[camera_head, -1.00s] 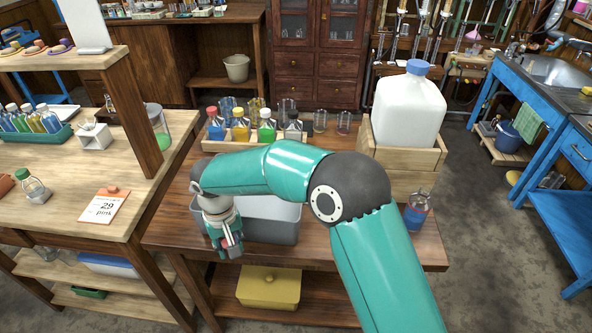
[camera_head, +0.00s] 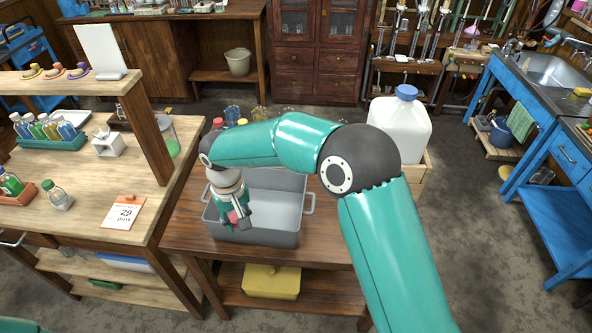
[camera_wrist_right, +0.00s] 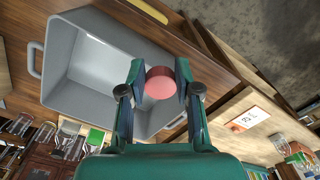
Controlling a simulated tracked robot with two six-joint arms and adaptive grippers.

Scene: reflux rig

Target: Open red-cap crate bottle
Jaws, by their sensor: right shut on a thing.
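My right gripper (camera_head: 239,218), at the end of the teal arm from the right, hangs over the left front part of the grey tub (camera_head: 290,212). In the right wrist view its jaws (camera_wrist_right: 160,84) are shut on a short round red piece (camera_wrist_right: 160,86) with a pink end face; whether it is a cap or part of something longer I cannot tell. Behind my arm, a red cap (camera_head: 218,123) and a yellow cap (camera_head: 242,122) show from the bottle row; the crate and bottle bodies are mostly hidden. My left gripper is out of view.
A big white jug (camera_head: 400,128) with a blue cap stands in a wooden box at the back right. The left bench holds a calendar card (camera_head: 122,212), a green bottle rack (camera_head: 50,141) and a wooden post (camera_head: 150,130).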

